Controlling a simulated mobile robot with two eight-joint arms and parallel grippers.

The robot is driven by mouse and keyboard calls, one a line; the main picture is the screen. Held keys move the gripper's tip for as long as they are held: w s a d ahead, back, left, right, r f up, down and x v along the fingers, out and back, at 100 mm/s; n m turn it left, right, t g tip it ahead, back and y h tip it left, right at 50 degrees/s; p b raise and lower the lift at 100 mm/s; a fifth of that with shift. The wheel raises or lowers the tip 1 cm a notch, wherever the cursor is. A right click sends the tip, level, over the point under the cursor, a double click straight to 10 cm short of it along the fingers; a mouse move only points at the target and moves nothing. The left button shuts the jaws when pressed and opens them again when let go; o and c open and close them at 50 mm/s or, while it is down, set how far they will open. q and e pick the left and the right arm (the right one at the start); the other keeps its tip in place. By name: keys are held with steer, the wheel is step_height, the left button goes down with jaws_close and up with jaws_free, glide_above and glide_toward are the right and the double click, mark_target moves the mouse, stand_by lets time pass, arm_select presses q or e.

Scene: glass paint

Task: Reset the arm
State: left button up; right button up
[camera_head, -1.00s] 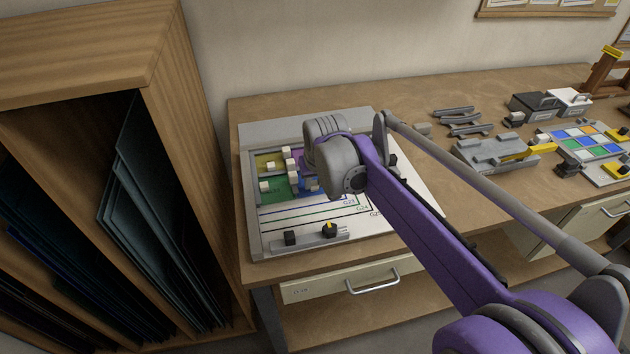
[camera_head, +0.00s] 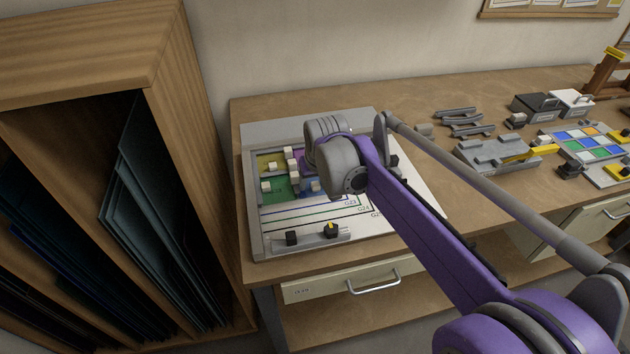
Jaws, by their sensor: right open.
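My right arm comes in from the lower right, and its grey wrist hangs over a board (camera_head: 415,205) on the workbench. My right gripper (camera_head: 318,186) is below the wrist, over the coloured glass area. It is open, but its fingers are mostly hidden behind the wrist, so I cannot tell whether it touches anything. Coloured panes in green (camera_head: 279,196) and yellow (camera_head: 263,162) lie in the board's upper left part, with several small whitish blocks (camera_head: 291,160) on them. My left gripper is not in view.
A wooden rack (camera_head: 165,75) with upright dark glass sheets stands close on the left. The workbench (camera_head: 400,98) carries grey trays (camera_head: 490,152), a colour palette (camera_head: 585,142) and dark and white boxes on the right. The bench behind the board is clear.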

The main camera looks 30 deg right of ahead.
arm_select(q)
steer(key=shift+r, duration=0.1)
arm_select(e)
steer(key=shift+r, duration=0.15)
steer(key=shift+r+p, duration=2.55)
steer(key=shift+r, duration=0.85)
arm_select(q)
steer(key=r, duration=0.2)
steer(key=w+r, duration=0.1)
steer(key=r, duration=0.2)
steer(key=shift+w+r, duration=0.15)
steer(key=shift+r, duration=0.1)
arm_select(e)
steer(key=shift+f, duration=0.1)
